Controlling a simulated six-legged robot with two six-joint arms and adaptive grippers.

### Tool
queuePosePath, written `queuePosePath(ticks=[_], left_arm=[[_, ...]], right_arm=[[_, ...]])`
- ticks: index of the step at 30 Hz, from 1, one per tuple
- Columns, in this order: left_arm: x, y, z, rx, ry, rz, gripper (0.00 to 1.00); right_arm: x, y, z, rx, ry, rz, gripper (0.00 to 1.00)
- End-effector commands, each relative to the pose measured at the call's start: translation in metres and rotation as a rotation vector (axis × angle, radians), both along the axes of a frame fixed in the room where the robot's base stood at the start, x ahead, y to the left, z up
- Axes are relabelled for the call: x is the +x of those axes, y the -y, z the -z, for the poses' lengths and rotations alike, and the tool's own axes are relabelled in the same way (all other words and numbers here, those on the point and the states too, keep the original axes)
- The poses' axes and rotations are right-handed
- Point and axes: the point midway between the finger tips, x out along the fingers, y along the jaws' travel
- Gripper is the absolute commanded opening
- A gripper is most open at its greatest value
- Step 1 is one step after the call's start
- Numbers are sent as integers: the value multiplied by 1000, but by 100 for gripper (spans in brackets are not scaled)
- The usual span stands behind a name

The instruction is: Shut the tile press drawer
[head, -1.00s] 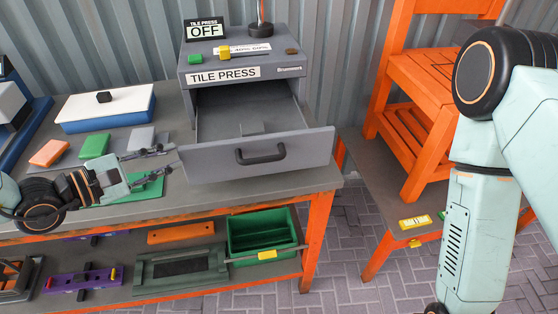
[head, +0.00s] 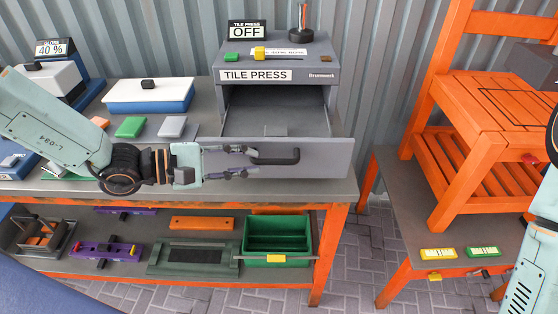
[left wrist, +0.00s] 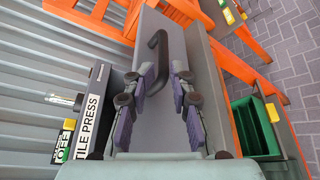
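The grey tile press (head: 318,72) stands on the workbench. Its drawer (head: 325,157) is pulled out, and its inside shows behind the front panel. A black bar handle (head: 284,157) is on the drawer front. My left gripper (head: 253,161) is in front of the panel, at the handle's left end. In the left wrist view, the fingers (left wrist: 160,78) are spread with the near end of the handle (left wrist: 157,62) between their tips. I cannot tell whether they touch it. My right arm shows at the right edge; its gripper is out of view.
A blue and white box (head: 150,96) and coloured tiles (head: 130,127) lie left of the press. A green bin (head: 277,236) is on the lower shelf. An orange chair (head: 480,120) stands on the grey table at the right.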

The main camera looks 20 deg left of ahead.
Motion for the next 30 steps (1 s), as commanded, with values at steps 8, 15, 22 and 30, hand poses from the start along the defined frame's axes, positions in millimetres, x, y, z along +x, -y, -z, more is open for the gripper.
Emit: queuePosePath(ticks=[8,15,22,30], left_arm=[[12,20,7,4,0,4,22],[24,39,12,4,1,5,22],[33,52,14,2,1,3,22],[37,56,15,1,2,0,22]], right_arm=[[0,0,12,0,0,1,0],[0,0,18,0,0,0,0],[0,0,21,0,0,1,0],[0,0,21,0,0,1,0]])
